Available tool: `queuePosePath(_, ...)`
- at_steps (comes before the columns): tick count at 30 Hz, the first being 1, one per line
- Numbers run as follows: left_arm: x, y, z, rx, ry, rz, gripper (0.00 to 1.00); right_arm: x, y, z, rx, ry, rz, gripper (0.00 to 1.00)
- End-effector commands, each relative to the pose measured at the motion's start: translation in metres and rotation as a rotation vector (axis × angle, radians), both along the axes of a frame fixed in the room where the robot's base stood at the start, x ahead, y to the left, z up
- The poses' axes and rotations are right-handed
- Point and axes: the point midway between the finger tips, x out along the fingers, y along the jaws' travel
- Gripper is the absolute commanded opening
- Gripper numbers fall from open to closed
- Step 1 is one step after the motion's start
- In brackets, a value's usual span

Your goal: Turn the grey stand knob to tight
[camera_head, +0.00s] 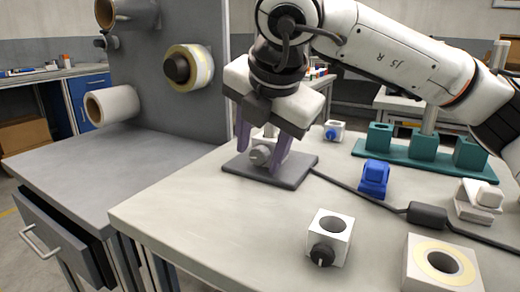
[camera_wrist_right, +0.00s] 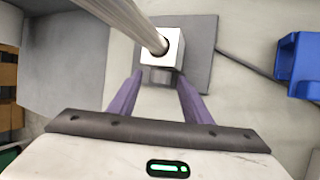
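The grey stand knob (camera_head: 260,155) sits on the front of a small white block on a dark grey base plate (camera_head: 300,172). In the right wrist view the knob (camera_wrist_right: 162,77) shows at the near face of the white block (camera_wrist_right: 176,48), below a metal post (camera_wrist_right: 128,18). My right gripper (camera_head: 259,161) reaches down over the stand, with its purple fingers on either side of the knob. In the wrist view its fingers (camera_wrist_right: 160,84) are spread, with gaps beside the knob. The knob's marking cannot be read. My left gripper is not in view.
A white block with a black knob (camera_head: 322,254), a blue clamp-like part (camera_head: 374,178) and a cream block with a ring (camera_head: 441,265) lie on the table. A dark cable (camera_head: 350,190) runs right from the plate. A green rack (camera_head: 424,160) stands behind; a grey panel (camera_head: 185,105) stands left.

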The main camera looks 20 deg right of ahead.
Motion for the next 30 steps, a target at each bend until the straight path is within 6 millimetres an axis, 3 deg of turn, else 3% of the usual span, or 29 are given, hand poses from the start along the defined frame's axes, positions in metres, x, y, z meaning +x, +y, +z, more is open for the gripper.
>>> queuePosePath(11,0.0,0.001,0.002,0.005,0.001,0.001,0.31,-0.003,0.001,0.007,0.0,-0.001,0.0,0.45)
queuePosePath(16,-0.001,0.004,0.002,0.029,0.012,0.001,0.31,-0.017,0.004,0.033,0.001,-0.004,0.001,0.45)
queuePosePath(22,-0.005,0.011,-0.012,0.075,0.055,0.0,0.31,-0.037,0.007,0.067,0.001,-0.004,0.002,0.45)
queuePosePath(30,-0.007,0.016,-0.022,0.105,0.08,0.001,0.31,-0.052,0.009,0.088,0.0,-0.001,0.0,0.45)
